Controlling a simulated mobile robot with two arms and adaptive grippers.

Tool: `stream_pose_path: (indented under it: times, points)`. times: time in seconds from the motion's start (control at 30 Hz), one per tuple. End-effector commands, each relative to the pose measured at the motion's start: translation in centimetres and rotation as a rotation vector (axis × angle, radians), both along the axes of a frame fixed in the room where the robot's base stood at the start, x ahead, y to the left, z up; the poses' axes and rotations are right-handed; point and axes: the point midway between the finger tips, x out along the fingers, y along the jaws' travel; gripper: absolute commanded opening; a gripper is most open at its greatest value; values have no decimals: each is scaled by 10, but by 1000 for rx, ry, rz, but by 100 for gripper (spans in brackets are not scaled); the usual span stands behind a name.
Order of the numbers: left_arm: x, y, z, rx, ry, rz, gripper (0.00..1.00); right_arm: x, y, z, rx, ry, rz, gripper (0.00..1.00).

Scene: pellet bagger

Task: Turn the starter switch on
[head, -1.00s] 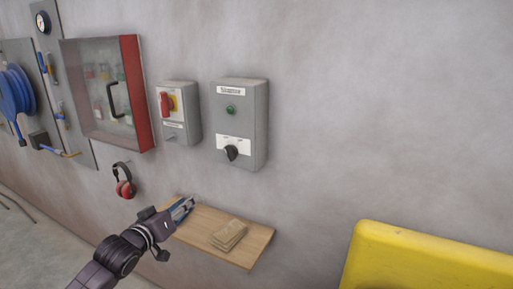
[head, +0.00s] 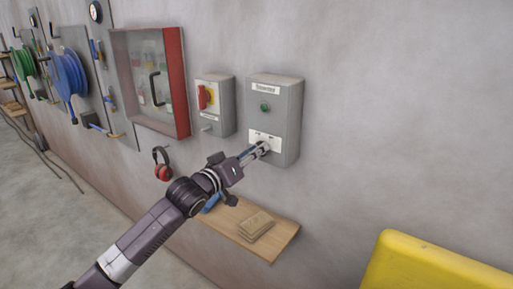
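The starter box (head: 274,118) is a grey wall box with a label at the top, a green button or lamp (head: 264,107) and a white plate (head: 275,142) low on its front. The black rotary switch on that plate is hidden behind my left gripper (head: 263,148). My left gripper reaches up from the lower left, its fingertips at the plate where the switch sits. I cannot tell whether the fingers are closed on the knob or only near it. My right gripper is not in view.
Left of the starter box is a grey box with a red handle (head: 206,97), then a glass-front cabinet (head: 150,85) with a red side. Red ear defenders (head: 162,165) hang below. A wooden shelf (head: 277,243) holds folded tan cloth (head: 256,226). A yellow object (head: 430,264) stands lower right.

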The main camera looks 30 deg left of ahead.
Motion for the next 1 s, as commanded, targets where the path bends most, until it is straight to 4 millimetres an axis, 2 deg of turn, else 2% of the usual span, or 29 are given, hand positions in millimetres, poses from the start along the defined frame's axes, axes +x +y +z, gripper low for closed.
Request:
stream_pose_path:
  times: [0.33, 0.6, 1.0]
  points:
    - [4, -1, 0, 1, -1, -1, 27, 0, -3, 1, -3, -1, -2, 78]
    - [4, -1, 0, 1, 0, 0, 0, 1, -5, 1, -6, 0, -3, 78]
    - [4, -1, 0, 37, -5, 0, 0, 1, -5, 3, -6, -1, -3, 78]
